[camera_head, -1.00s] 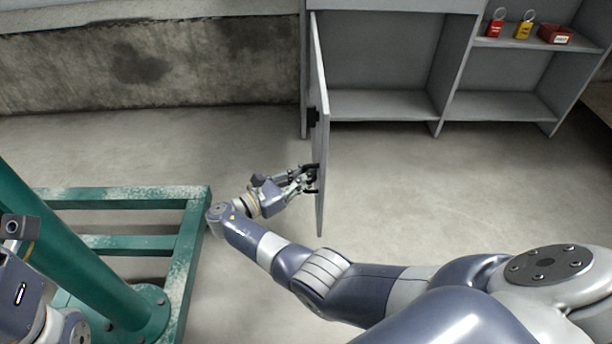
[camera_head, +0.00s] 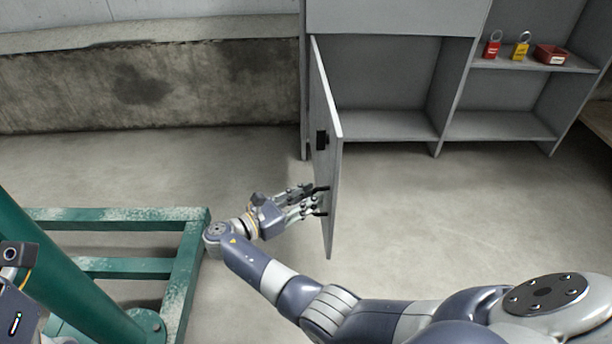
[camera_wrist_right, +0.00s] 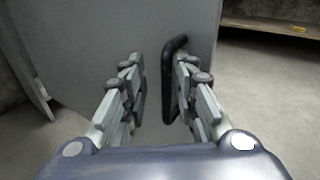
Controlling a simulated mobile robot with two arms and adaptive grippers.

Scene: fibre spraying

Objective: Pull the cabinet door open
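The grey cabinet (camera_head: 392,22) stands at the back of the head view. Its door (camera_head: 324,100) stands wide open, jutting out from the cabinet's left side. A black handle (camera_head: 322,199) is on the door's outer face, and it also shows in the right wrist view (camera_wrist_right: 171,72). My right gripper (camera_head: 311,201) is at the handle. In the right wrist view its fingers (camera_wrist_right: 160,92) are spread, with the handle between them, close to the right finger, and a clear gap on the left. Only part of my left wrist shows at the left edge; its fingers are out of view.
A green metal frame (camera_head: 187,262) stands on the floor at the left, near my right forearm. A concrete wall (camera_head: 190,85) runs behind. Red and yellow padlocks (camera_head: 520,47) and a red box (camera_head: 551,55) sit on the right shelf. The floor before the cabinet is clear.

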